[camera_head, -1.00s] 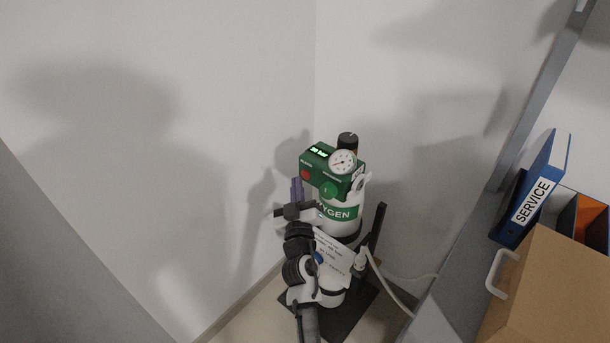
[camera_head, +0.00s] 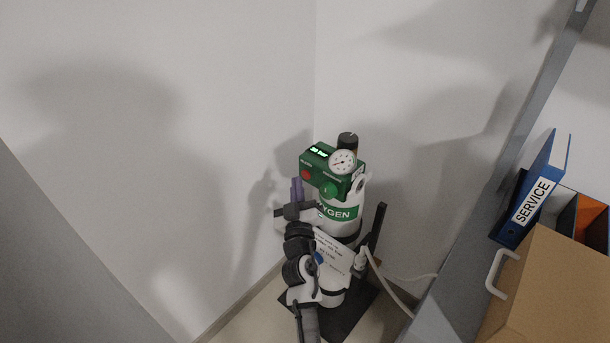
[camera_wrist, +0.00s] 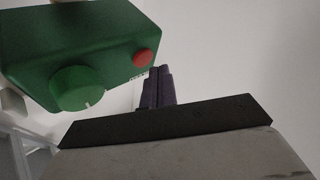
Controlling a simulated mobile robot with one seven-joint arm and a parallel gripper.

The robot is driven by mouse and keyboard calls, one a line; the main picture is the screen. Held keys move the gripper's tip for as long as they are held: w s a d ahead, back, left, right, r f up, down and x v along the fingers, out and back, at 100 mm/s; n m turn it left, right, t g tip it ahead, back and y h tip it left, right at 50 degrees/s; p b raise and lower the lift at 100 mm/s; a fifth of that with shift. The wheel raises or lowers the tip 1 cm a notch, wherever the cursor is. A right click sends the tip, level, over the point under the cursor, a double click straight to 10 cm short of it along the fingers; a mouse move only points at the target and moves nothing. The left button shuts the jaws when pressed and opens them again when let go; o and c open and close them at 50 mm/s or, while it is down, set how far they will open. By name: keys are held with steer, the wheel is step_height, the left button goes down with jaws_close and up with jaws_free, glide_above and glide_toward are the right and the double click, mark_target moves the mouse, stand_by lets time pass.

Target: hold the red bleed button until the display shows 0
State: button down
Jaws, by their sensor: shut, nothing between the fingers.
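The green regulator box (camera_head: 322,158) sits on top of a white oxygen cylinder (camera_head: 340,222) with a green band. Its red bleed button (camera_head: 306,174) is on the front face; it also shows in the wrist view (camera_wrist: 144,57). The small lit display (camera_head: 319,151) is on top, its reading too small to read surely. My gripper (camera_wrist: 160,72) is shut and empty. Its purple fingertips are just below and right of the red button in the wrist view; I cannot tell whether they touch it. In the head view the gripper (camera_head: 297,182) is left of the box.
A printed tag (camera_head: 333,250) hangs on the cylinder. White walls stand close behind. A shelf with a blue binder (camera_head: 537,190) and cardboard box (camera_head: 550,290) is at right.

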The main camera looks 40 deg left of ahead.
steer(key=shift+w, duration=0.1)
steer(key=shift+w, duration=0.3)
steer(key=shift+w+d+p, duration=0.1)
steer(key=shift+w+p, duration=0.2)
steer(key=shift+w, duration=0.05)
stand_by(2.0)
stand_by(1.2)
steer(key=shift+s+b, duration=0.45)
steer(key=shift+s, duration=0.3)
steer(key=s+b, duration=0.2)
steer(key=s, duration=0.1)
steer(key=s+b, duration=0.1)
steer(key=s, duration=0.1)
steer(key=shift+a, duration=0.3)
